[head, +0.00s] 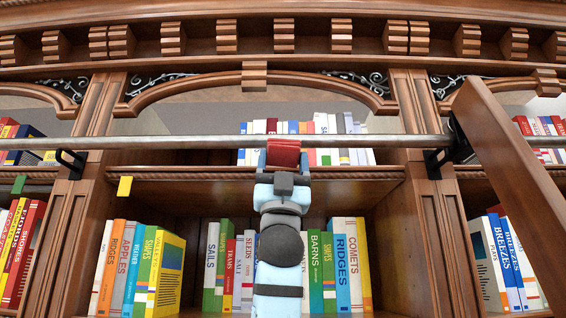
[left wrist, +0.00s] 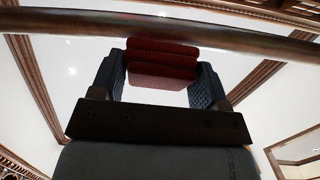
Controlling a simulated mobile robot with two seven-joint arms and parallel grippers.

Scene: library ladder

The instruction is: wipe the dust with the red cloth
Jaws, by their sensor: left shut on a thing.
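The red cloth (head: 284,151) is a folded pad in front of the upper shelf, level with the metal rail in the head view. My left gripper (head: 283,160) is shut on it, with a finger on each side. In the left wrist view the cloth (left wrist: 162,58) shows as stacked red folds between the fingers of the gripper (left wrist: 161,75), close to the rail. I cannot tell whether the cloth touches anything beyond the fingers. No dust can be made out; the shelf surface behind the cloth is hidden. My right gripper is in neither view.
The metal rail (head: 200,142) runs across the bookcase on black brackets (head: 70,164). A wooden ladder side (head: 508,170) slants at the right. Books (head: 324,128) stand on the upper shelf (head: 210,173), more below. A yellow tag (head: 125,186) hangs at the shelf edge.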

